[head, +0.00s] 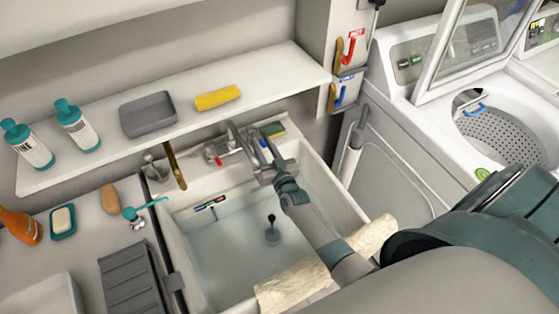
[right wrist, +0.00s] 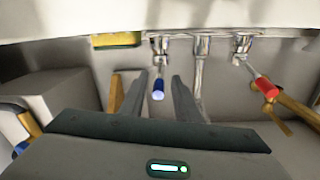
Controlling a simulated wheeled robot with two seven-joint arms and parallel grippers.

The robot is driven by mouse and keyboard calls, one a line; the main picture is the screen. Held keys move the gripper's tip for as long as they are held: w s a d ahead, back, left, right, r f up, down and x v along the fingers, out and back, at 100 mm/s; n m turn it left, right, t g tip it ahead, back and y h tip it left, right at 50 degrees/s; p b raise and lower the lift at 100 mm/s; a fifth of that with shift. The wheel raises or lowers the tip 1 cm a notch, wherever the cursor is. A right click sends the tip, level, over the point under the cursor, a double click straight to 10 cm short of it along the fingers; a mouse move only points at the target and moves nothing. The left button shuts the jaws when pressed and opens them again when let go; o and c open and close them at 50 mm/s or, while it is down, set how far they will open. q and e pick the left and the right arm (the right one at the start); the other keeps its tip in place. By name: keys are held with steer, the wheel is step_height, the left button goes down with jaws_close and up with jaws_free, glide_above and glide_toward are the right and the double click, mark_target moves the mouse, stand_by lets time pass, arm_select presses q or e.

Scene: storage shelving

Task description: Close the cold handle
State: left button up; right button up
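The cold handle is the blue-tipped tap handle (head: 263,143) on the faucet at the back of the sink (head: 181,246). In the right wrist view the blue handle (right wrist: 158,90) lies between the two dark fingers of my right gripper (right wrist: 160,76). The fingers stand apart with a gap on each side of it. In the head view my right gripper (head: 265,158) reaches over the sink to the faucet, close to the blue handle. The red handle (right wrist: 265,87) is off to the right in the wrist view. My left gripper is not in view.
The faucet spout (right wrist: 199,75) is close beside the right finger. A yellow-green sponge (head: 273,130) lies by the faucet. Cream cloths (head: 292,285) hang on the sink's front rim. A shelf (head: 285,62) with bottles runs above. A washer (head: 400,85) stands at the right.

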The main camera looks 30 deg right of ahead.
steer(key=s+a+b, duration=0.1)
steer(key=s+b, duration=0.2)
steer(key=s, duration=1.2)
steer(key=shift+s+a, duration=0.15)
steer(key=shift+a, duration=0.2)
steer(key=shift+r, duration=0.1)
